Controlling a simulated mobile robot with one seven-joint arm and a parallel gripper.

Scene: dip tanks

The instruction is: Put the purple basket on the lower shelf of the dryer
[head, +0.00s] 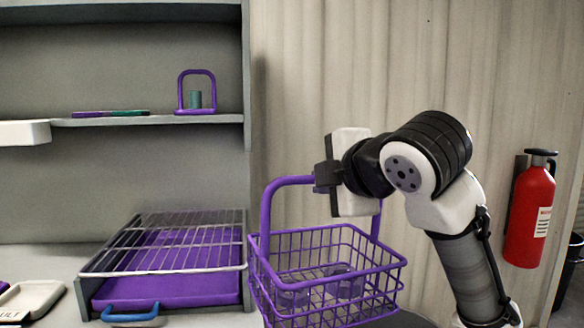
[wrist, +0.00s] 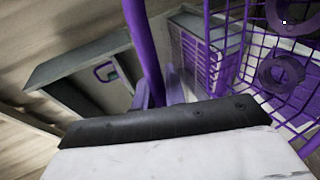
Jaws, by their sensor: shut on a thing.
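The purple basket (head: 325,260) is a wire basket with a tall arched handle (head: 265,215). It hangs upright at the lower middle of the head view, with several translucent round pieces (head: 350,284) inside. My gripper (head: 326,178) is shut on the top of the handle. In the wrist view the purple handle (wrist: 143,45) runs down to the jaws, and the basket mesh (wrist: 236,55) fills the right side. The dryer appears to be the low grey unit at left, with a wire rack (head: 165,262) above a purple lower surface (head: 165,291). The basket is just right of it.
A blue handle (head: 130,316) sticks out at the unit's front. A wall shelf (head: 150,121) above holds a purple arched frame (head: 196,111). A pale tray (head: 32,297) lies at far left. A red fire extinguisher (head: 529,215) hangs on the right wall.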

